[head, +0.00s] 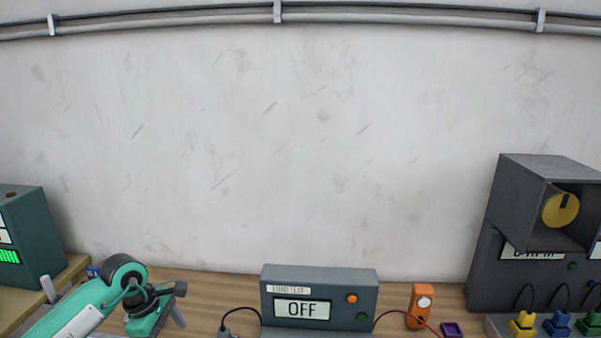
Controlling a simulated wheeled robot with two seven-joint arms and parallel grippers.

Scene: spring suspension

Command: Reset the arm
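My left arm, teal with a black joint, comes in from the lower left. Its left gripper (168,305) hangs low over the wooden bench (215,292) at the left, left of the grey box with the display. Dark and grey end parts show there, but I cannot tell whether the fingers are open or shut. Nothing is clearly seen held. My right gripper is not in view.
A grey box (340,276) reads OFF, with an orange and a green button. A dark machine (490,262) and yellow, blue and green plugs stand right. A green box (30,240) stands left.

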